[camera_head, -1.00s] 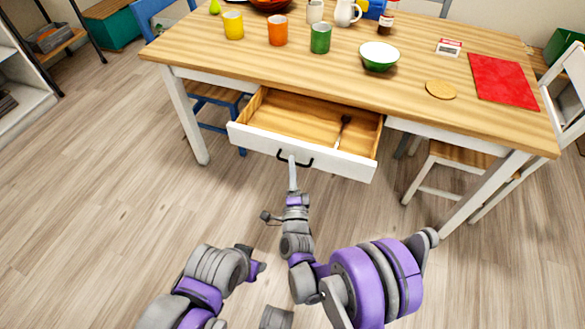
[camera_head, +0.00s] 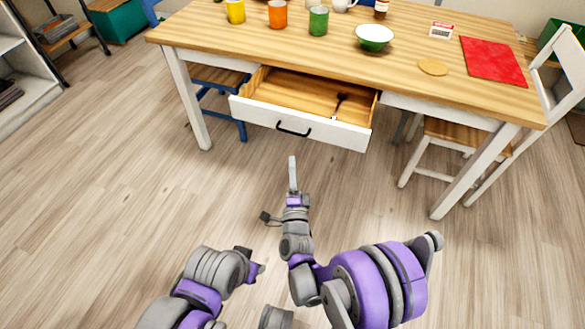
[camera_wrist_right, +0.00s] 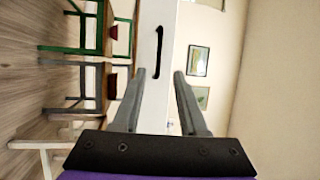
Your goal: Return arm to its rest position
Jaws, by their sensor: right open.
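My right gripper (camera_head: 292,174) points at the table from below the drawer, clear of its handle. In the right wrist view the right gripper (camera_wrist_right: 157,95) has its two fingers spread apart with nothing between them. The drawer (camera_head: 300,120) is pulled open from the wooden table and has a black handle (camera_head: 293,129), which also shows beyond the fingers in the right wrist view (camera_wrist_right: 158,52). A dark utensil (camera_head: 339,104) lies inside the drawer. My left arm is folded at the lower left of the head view; its fingers cannot be made out.
The wooden table (camera_head: 410,70) holds several cups, a green bowl (camera_head: 375,38), a round tan disc (camera_head: 433,66) and a red mat (camera_head: 493,62). A white chair (camera_head: 470,135) stands at the right. The floor around my arms is clear.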

